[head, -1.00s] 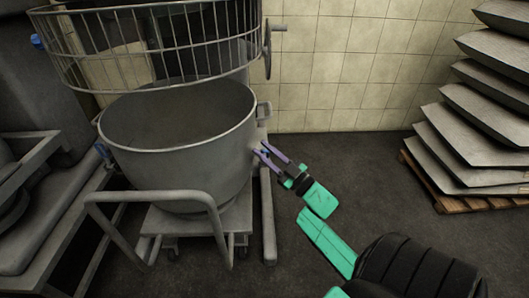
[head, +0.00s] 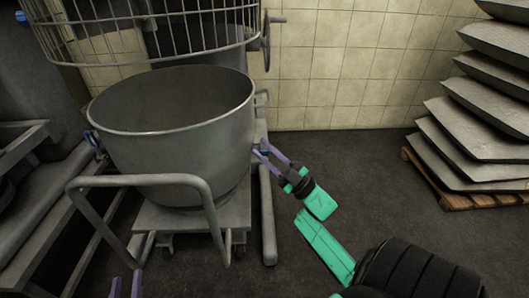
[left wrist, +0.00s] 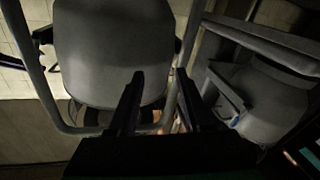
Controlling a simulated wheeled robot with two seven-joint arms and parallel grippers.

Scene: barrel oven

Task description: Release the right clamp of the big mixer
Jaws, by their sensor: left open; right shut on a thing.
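The big mixer's grey bowl (head: 180,150) stands on a wheeled carriage, below a wire guard. The right clamp (head: 264,148), a small part with blue on it, is at the bowl's right side. My right gripper (head: 266,151) is shut on this clamp, partly hiding it.
The tubular carriage handle (head: 145,181) stands in front of the bowl, close to my left gripper. The wire guard (head: 160,35) is above the bowl. Stacked sacks on a pallet (head: 450,197) are at the right. The floor (head: 340,170) between mixer and pallet is free.

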